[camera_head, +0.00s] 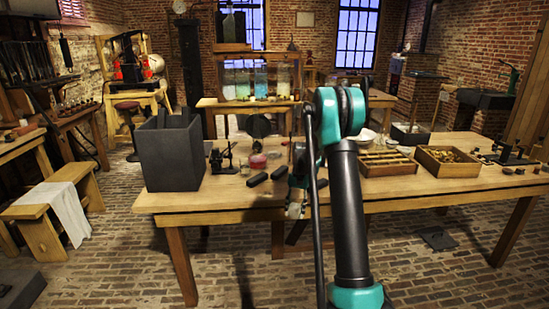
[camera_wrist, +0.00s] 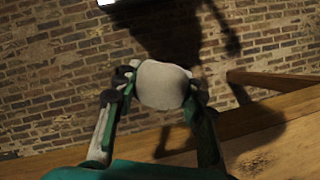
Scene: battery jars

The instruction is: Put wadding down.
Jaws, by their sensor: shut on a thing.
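My gripper (camera_wrist: 160,88) is shut on the wadding (camera_wrist: 163,84), a pale grey-white rounded lump held between its two fingers. In the wrist view, the brick floor shows behind the wadding, with a wooden table surface (camera_wrist: 275,140) at the lower right. In the head view my gripper (camera_head: 296,207) is low beside my arm, by the front edge of the wooden table (camera_head: 235,197).
A dark grey box (camera_head: 172,160) stands on the table's left. Two black pieces (camera_head: 268,176), a small black stand (camera_head: 222,158) and a reddish jar (camera_head: 258,161) sit nearby. A wooden tray (camera_head: 447,162) of brownish pieces is at right. The table's front right is clear.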

